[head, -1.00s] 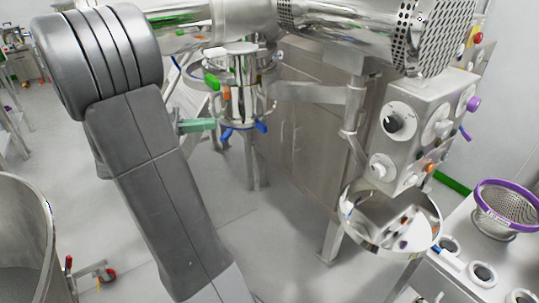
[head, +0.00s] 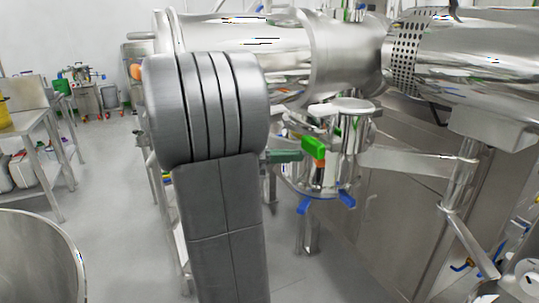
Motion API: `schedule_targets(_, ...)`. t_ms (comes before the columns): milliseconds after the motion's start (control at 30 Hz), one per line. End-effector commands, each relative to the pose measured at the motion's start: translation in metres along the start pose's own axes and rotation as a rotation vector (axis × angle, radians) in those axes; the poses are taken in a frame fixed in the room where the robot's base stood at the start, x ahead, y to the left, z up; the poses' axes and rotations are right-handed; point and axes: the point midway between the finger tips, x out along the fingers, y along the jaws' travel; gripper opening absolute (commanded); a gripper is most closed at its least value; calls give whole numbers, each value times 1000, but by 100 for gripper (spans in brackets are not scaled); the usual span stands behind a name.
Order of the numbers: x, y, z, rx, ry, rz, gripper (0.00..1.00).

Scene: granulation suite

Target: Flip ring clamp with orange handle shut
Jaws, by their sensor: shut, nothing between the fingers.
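The orange handle (head: 319,164) shows as a small patch just under a bright green handle (head: 313,147), on the left front of a small shiny steel vessel (head: 349,150). A steel ring and blue handles (head: 346,199) sit around the vessel's lower part. The ring clamp itself is too small and cluttered to tell whether it stands open or shut. My grey arm rises in front, left of the vessel. My gripper does not show; the arm may hide it. A dark green piece (head: 285,156) shows between arm and vessel; I cannot tell what it belongs to.
A large steel cylinder (head: 262,45) lies across above the vessel, with a perforated drum at right. A steel bracket (head: 418,163) runs right of the vessel. An open steel bin (head: 38,255) is at lower left, and shelving (head: 35,125) behind. Floor is clear between them.

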Motion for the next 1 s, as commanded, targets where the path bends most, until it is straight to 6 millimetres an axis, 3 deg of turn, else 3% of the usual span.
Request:
schedule_targets(200,20,0,-1,0,0,1,0)
schedule_targets(733,26,0,3,2,-2,-4,0)
schedule_targets(1000,42,-1,10,8,-17,-48,0)
